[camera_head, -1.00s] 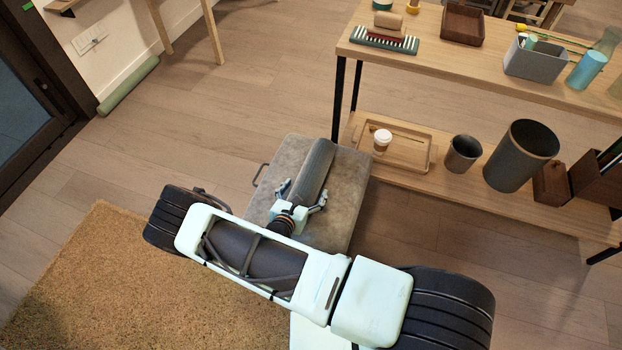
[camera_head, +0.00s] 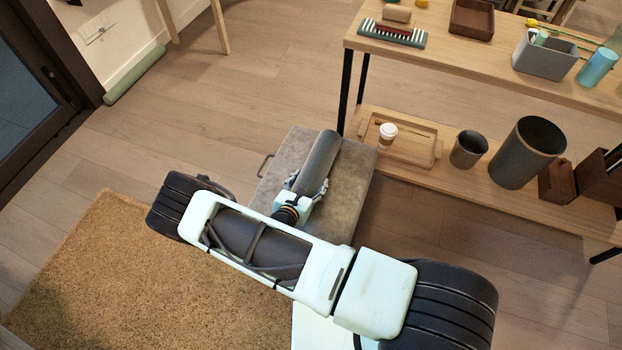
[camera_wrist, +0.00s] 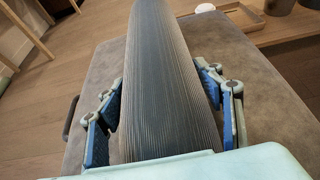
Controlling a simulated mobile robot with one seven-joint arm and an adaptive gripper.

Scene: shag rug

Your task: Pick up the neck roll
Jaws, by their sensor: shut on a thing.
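The neck roll is a dark grey ribbed cylinder (camera_head: 319,163) over the grey padded ottoman (camera_head: 350,192). In the wrist view the roll (camera_wrist: 165,75) runs lengthwise away from me between my fingers. My gripper (camera_head: 303,186) is shut on its near end, with one blue-padded finger on each side in the wrist view (camera_wrist: 160,108). I cannot tell whether the roll is resting on the ottoman or slightly above it. The roll's near end is hidden by my gripper's body.
A wooden shelf unit (camera_head: 460,75) stands behind and right. Its lower board holds a tray (camera_head: 425,160) with a cup (camera_head: 387,134), and dark bins (camera_head: 527,155). A tan shag rug (camera_head: 120,270) lies left. Bare floor lies behind the ottoman. A green roll (camera_head: 135,77) lies by the wall.

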